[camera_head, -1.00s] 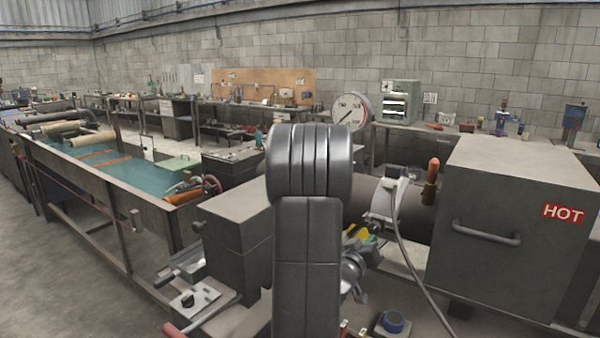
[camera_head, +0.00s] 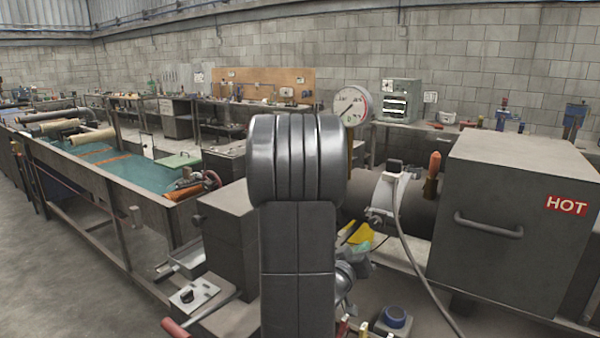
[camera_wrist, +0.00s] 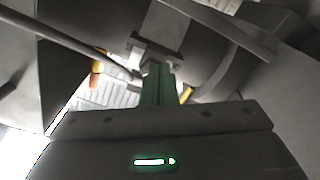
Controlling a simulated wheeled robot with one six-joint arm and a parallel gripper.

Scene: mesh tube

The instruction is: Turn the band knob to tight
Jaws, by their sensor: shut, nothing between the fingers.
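A pale band (camera_head: 383,193) wraps the dark horizontal tube (camera_head: 417,212) left of the hot box. A small metal clamp fitting (camera_head: 379,215) sits at the band's lower front; I take it for the band knob, but its setting is too small to read. In the wrist view, the green fingers of my gripper (camera_wrist: 157,68) are shut together, their tips close to a small light metal fitting (camera_wrist: 146,54) beneath the dark tube. I cannot tell whether they touch it. In the head view my arm hides most of the gripper.
A grey box marked HOT (camera_head: 515,215) stands at the right, with a grey cable (camera_head: 405,235) hanging beside it. An orange handle (camera_head: 434,165) rises behind the band. A water tank (camera_head: 120,170) is left.

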